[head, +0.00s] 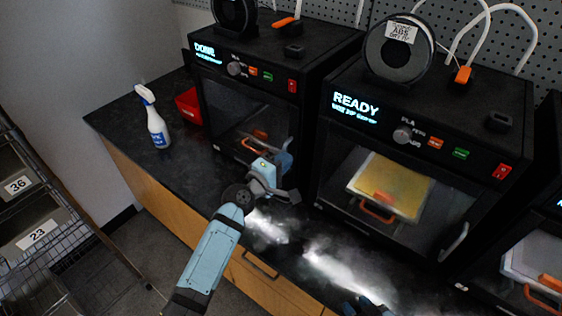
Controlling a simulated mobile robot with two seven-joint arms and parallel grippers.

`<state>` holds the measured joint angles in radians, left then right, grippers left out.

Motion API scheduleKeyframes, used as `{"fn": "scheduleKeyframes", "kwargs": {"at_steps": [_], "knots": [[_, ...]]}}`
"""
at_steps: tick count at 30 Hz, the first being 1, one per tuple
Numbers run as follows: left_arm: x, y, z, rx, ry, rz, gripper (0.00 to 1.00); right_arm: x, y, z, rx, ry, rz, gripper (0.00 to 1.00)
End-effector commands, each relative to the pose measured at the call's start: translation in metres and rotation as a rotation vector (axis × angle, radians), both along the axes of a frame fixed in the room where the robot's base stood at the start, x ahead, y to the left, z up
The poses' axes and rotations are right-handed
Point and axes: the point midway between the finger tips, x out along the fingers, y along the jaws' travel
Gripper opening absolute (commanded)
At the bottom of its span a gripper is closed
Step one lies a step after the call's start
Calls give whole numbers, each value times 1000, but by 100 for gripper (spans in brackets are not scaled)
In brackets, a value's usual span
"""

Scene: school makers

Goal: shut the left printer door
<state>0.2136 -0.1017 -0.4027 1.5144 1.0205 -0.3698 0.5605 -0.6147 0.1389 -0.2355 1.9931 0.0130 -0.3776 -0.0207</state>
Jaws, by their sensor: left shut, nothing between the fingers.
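The left printer (225,62) is a black box whose screen reads "DONE". Its dark see-through door (225,105) covers the front and looks closed or nearly so; I cannot tell whether a gap remains at its right edge. Orange parts show behind the door. My left gripper (284,172) is shut and empty, in front of the door's lower right side. It hides that corner and any handle there; contact with the door cannot be made out. Of my right arm, only a blue and dark piece (368,306) shows at the bottom edge; its fingers cannot be made out.
The middle printer (400,110) reads "READY" and has a yellow plate inside. Another printer (540,260) stands at the right edge. A spray bottle (155,120) and a red bin (188,105) stand left on the dark counter (155,165). A wire rack (50,260) is at the left.

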Motion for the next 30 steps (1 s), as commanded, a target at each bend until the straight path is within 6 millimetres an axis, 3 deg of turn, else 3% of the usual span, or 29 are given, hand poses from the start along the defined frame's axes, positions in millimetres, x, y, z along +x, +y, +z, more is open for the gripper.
{"fn": "scheduleKeyframes", "kwargs": {"at_steps": [1, 11, 24, 30], "knots": [[3, -5, 12, -13, -13, -3, 0, 0, 0, 1, 0, 0, 0, 35], [-9, 5, 14, -14, -14, -2, 0, 0, 0, 5, 0, 0, 0, 35], [-84, 74, 5, -7, -9, 1, 0, 0, -1, 15, 0, -1, -1, 35], [-104, 93, 5, -7, -9, 2, 0, 0, 1, 15, 1, -1, -1, 35]]}}
